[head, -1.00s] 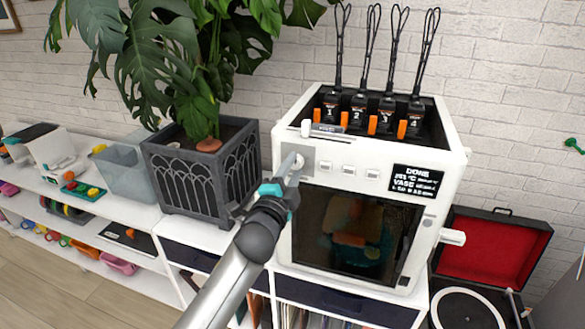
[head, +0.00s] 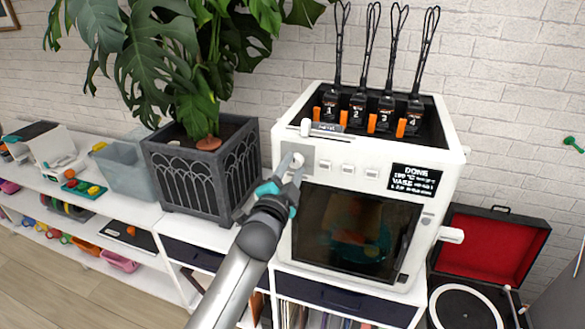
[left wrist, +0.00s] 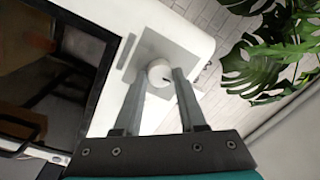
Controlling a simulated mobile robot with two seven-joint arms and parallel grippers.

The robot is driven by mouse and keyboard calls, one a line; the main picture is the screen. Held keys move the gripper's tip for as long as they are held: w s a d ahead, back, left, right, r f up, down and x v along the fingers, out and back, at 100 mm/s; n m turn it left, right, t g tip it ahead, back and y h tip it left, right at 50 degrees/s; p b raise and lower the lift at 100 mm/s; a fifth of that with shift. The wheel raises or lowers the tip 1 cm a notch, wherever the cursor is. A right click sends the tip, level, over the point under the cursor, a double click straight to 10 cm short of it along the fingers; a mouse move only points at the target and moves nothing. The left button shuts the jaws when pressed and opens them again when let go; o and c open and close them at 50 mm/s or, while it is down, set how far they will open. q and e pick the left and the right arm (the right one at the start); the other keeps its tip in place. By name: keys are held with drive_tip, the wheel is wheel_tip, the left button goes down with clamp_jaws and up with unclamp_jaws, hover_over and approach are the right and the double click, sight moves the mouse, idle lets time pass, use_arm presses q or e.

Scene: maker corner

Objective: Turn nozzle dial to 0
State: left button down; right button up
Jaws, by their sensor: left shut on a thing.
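The nozzle dial is a round white knob (head: 298,159) on a grey plate at the upper left of the white 3D printer's (head: 455,178) front. In the left wrist view the knob (left wrist: 160,76) sits between my two finger ends, in front of the grey plate. My left gripper (head: 292,168) is shut on this knob, with the fingers on both sides of it. The black display (head: 414,182) reads DONE, with small lines below that are too blurred to read surely. Any scale mark at the knob is too small to read. My right gripper is not in view.
Several small buttons (head: 348,170) sit right of the dial, above the dark printer door (head: 350,231). A planter (head: 203,172) with a large leafy plant stands close on the left. An open record player (head: 468,308) stands at the right.

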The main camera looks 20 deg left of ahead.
use_arm(q)
drive_tip(key=shift+c, duration=2.4)
unclamp_jaws()
drive_tip(key=shift+s, duration=0.1)
drive_tip(key=s+b, duration=0.1)
drive_tip(key=s, duration=1.4)
drive_tip(key=shift+f, duration=0.35)
